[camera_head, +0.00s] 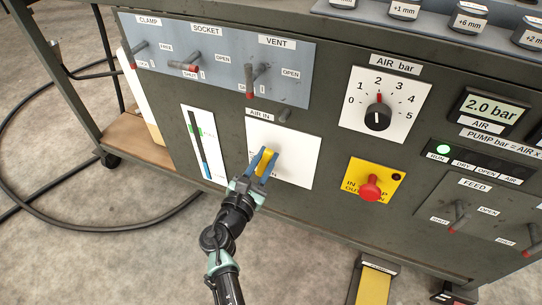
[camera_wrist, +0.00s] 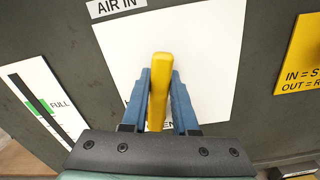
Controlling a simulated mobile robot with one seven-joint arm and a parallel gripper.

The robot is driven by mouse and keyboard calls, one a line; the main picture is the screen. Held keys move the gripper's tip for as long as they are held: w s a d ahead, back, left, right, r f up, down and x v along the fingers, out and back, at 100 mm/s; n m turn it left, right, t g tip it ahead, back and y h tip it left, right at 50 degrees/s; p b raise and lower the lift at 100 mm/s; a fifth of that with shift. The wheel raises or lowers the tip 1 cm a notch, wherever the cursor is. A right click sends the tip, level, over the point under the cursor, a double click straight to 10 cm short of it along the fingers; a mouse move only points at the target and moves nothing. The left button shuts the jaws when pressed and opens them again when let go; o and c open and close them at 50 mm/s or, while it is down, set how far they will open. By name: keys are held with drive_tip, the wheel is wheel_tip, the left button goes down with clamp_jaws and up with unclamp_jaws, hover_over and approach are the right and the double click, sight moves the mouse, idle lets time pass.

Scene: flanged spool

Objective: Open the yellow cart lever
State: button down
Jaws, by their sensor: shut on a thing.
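The yellow lever (camera_head: 265,160) sits on a white plate (camera_head: 298,155) under the "AIR IN" label on the cart's dark front panel. In the wrist view the yellow lever (camera_wrist: 161,72) stands upright in the picture, its upper end clear above the fingertips. My gripper (camera_head: 263,162) is at the lever, with its two blue fingers on either side. In the wrist view my gripper (camera_wrist: 160,100) is shut on the lever. The fingers and the lever hide part of the plate's lettering and the lever's pivot.
A red button on a yellow plate (camera_head: 371,187) stands out right of the lever. A level gauge (camera_head: 203,143) is to the left. Small red-tipped levers (camera_head: 255,80) project above. The air dial (camera_head: 378,117) points upward. A dark hose (camera_head: 100,228) lies on the floor.

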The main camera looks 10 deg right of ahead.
drive_tip(key=shift+w+a+n, duration=0.15)
drive_tip(key=shift+a+n, duration=0.2)
drive_tip(key=shift+n, duration=0.15)
drive_tip(key=c, duration=0.7)
unclamp_jaws()
drive_tip(key=shift+r+p, duration=0.1)
drive_tip(key=shift+p, duration=0.2)
drive_tip(key=p+v, duration=0.4)
drive_tip(key=v, duration=0.9)
drive_tip(key=shift+p, duration=0.4)
